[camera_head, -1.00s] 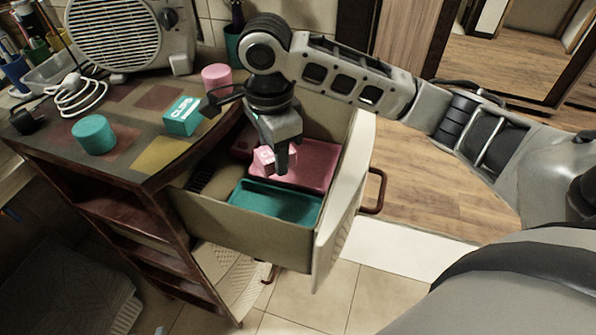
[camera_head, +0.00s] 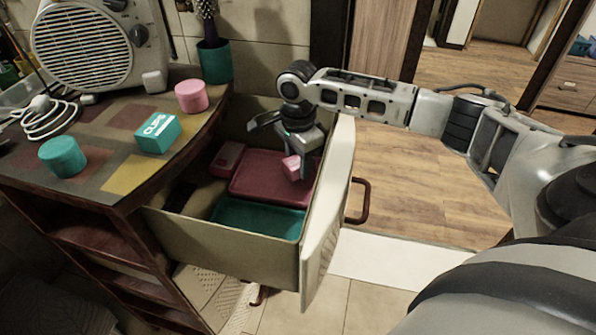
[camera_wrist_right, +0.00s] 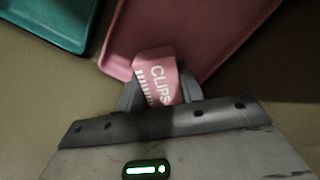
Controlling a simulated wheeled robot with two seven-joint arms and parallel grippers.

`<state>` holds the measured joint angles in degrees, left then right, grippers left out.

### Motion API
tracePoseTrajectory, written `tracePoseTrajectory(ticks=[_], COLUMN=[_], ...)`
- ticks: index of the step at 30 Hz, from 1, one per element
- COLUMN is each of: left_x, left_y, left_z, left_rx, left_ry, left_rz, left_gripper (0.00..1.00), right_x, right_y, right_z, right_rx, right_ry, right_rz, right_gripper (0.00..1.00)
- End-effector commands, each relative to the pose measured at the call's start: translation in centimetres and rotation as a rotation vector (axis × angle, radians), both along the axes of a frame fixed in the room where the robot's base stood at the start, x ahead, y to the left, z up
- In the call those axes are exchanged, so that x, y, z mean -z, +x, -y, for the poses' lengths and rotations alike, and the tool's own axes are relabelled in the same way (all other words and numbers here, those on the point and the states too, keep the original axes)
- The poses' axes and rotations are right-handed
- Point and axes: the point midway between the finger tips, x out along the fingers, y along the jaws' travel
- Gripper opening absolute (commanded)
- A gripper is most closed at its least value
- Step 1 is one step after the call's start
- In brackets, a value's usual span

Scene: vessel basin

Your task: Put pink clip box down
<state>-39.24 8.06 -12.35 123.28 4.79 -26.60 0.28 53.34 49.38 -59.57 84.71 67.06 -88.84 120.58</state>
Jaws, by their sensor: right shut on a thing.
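The pink clip box (camera_head: 293,166) is held in my right gripper (camera_head: 297,170), above the pink tray (camera_head: 258,180) inside the open drawer. In the right wrist view the pink clip box (camera_wrist_right: 158,78), lettered CLIPS, sits between the fingers of my right gripper (camera_wrist_right: 158,92), with the pink tray (camera_wrist_right: 190,35) beyond it. I cannot tell whether the box touches the tray. The teal tray (camera_head: 258,219) lies beside it, nearer the drawer's front-left side. My left gripper is not in view.
The open drawer (camera_head: 215,245) has a tall front panel (camera_head: 325,215) with a handle. On the cabinet top stand a teal clips box (camera_head: 157,133), a teal cylinder (camera_head: 62,156), a pink cylinder (camera_head: 191,96), a heater (camera_head: 95,45) and a pen cup (camera_head: 214,62).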

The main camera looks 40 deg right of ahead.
Motion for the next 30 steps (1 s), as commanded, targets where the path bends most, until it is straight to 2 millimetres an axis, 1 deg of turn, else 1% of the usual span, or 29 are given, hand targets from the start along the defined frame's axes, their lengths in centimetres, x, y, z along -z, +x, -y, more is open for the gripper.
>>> tracePoseTrajectory(ticks=[1, 3, 6, 19, 20, 21, 22, 30], left_x=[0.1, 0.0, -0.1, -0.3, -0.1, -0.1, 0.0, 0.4], left_y=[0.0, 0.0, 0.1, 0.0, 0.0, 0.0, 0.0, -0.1], left_z=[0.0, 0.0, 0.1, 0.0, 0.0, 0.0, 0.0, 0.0], left_rx=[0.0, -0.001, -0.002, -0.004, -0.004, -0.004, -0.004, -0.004], left_ry=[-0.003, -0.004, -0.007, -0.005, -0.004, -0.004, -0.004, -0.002], left_rz=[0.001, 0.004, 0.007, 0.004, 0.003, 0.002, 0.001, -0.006], left_gripper=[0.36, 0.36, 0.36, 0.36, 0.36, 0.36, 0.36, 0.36], right_x=[1.1, 2.1, 2.8, 3.3, 3.3, 3.3, 3.3, 3.2], right_y=[-0.1, -0.1, -0.1, -0.1, 0.0, 0.0, -0.1, -0.1], right_z=[0.0, 0.0, 0.0, -0.1, -0.1, 0.0, -0.1, 0.0], right_rx=[-0.001, 0.0, 0.0, -0.001, -0.001, -0.001, -0.001, -0.001], right_ry=[-0.002, -0.002, -0.001, -0.001, -0.001, -0.001, -0.001, -0.001], right_rz=[-0.004, -0.003, -0.001, -0.001, 0.0, 0.0, 0.0, 0.0], right_gripper=[0.15, 0.15, 0.15, 0.15, 0.46, 0.57, 0.59, 0.59])
